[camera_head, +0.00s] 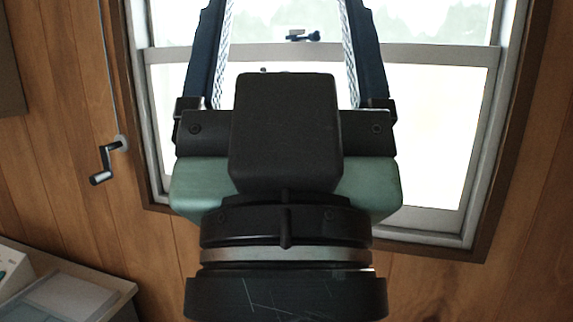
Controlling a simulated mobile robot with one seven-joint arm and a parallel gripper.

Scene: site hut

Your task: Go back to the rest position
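My gripper (282,50) fills the middle of the head view, seen from behind. Its black housing and green body stand in front of the window. Its two dark blue fingers with pale textured inner pads stand wide apart and run up out of the top of the picture, so their tips are hidden.
A bright window with a white frame (425,57) and brown trim is set in the wood-panelled wall (60,180). A dark crank handle (107,162) hangs left of it. At lower left is a grey surface (105,290) with pale items on it.

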